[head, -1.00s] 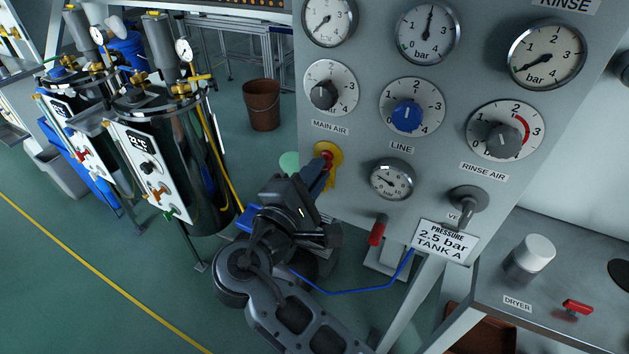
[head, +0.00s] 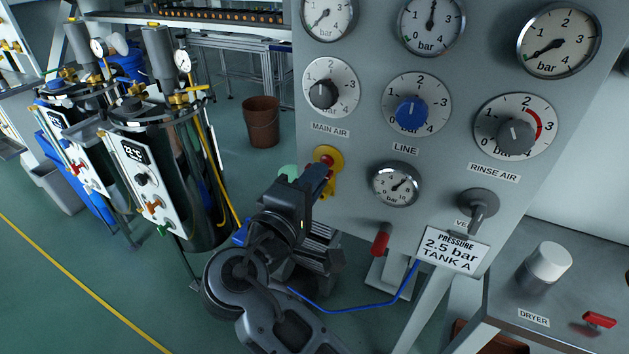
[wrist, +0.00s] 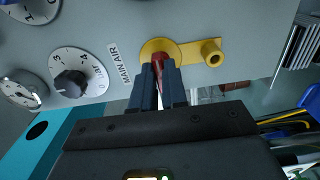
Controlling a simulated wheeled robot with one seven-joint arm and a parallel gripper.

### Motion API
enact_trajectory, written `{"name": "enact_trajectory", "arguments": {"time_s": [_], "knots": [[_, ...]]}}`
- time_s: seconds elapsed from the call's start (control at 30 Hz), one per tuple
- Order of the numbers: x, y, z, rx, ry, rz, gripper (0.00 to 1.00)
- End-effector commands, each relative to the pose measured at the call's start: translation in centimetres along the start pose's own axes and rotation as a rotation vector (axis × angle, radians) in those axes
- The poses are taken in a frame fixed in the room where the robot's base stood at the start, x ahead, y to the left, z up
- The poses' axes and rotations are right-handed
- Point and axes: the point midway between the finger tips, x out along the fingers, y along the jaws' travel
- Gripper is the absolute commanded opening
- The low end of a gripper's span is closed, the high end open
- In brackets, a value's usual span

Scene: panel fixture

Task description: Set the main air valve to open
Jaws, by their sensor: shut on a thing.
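The main air valve has a red handle (head: 326,160) on a round yellow plate (head: 338,157), below the MAIN AIR label (head: 330,128) on the grey panel. In the wrist view the red handle (wrist: 159,58) sticks out of the yellow plate (wrist: 174,48), between the dark fingers of my gripper (wrist: 159,75). My gripper (head: 321,174) is shut on this handle. The fingers hide much of the handle, so its exact angle is hard to tell. A yellow tab with a round boss (wrist: 212,52) extends from the plate, downward on the panel.
A black MAIN AIR knob (head: 323,94) and a blue LINE knob (head: 411,112) sit above. A small gauge (head: 397,184), a red lever (head: 381,239) and a pressure sign (head: 451,250) are right of my gripper. Black tanks (head: 190,165) stand at left, with open floor in front.

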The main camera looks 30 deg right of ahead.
Motion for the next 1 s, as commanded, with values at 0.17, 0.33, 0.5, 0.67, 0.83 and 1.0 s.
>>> {"name": "enact_trajectory", "arguments": {"time_s": [0.17, 0.33, 0.5, 0.67, 0.83, 1.0], "knots": [[-0.1, -0.2, 0.1, 0.0, -0.001, -0.003, 0.0], [-0.1, -0.2, 0.1, 0.0, -0.001, -0.003, 0.21], [0.0, -0.1, 0.0, -0.001, 0.0, -0.002, 0.37], [0.0, -0.1, 0.0, -0.001, 0.0, -0.001, 0.38], [-0.5, -0.1, 0.0, -0.001, 0.001, -0.001, 0.38], [-2.8, -0.2, -0.1, -0.001, 0.004, -0.001, 0.38]]}}
